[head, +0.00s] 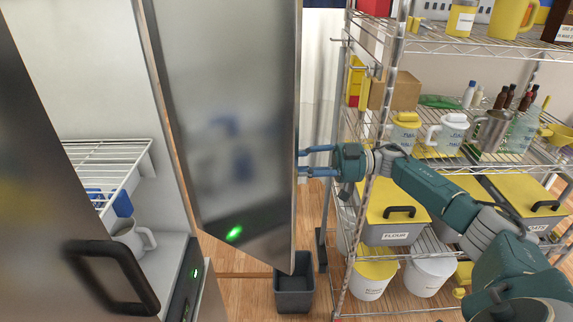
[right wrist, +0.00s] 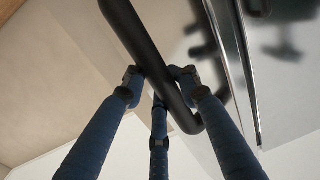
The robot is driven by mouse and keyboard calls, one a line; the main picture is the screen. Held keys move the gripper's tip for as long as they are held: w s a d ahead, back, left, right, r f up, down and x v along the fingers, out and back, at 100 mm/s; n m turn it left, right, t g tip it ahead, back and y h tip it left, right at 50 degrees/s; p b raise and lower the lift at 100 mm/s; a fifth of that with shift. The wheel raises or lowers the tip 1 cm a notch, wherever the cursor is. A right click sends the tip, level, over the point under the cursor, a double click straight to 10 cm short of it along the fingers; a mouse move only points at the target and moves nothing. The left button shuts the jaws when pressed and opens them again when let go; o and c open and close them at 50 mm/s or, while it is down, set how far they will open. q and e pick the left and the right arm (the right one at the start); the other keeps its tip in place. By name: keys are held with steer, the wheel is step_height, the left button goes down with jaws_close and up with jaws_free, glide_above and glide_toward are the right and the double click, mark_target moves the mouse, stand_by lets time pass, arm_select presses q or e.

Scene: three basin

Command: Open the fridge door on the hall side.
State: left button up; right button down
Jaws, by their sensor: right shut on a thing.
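A tall steel fridge door (head: 235,120) stands swung open in the middle of the head view. Left of it the white interior with a wire shelf (head: 105,165) shows. My right gripper (head: 305,161) reaches in from the right to the door's right edge; its fingertips are partly hidden behind that edge. In the right wrist view its blue fingers (right wrist: 158,80) close around a black bar handle (right wrist: 138,45). That handle is hidden from the head view. My left gripper is not in view.
A second steel door with a black handle (head: 112,278) fills the left. A wire rack (head: 440,155) with jugs, bottles and yellow-lidded bins stands at the right, close to my right arm. A dark bin (head: 294,290) sits on the wooden floor below the door.

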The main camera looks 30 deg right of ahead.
steer(key=shift+d+f, duration=0.1)
steer(key=shift+f, duration=0.05)
steer(key=c, duration=1.7)
jaws_free()
steer(key=shift+s+d, duration=0.2)
steer(key=shift+d, duration=0.05)
steer(key=v, duration=1.2)
steer(key=shift+s, duration=0.1)
steer(key=shift+c, duration=0.2)
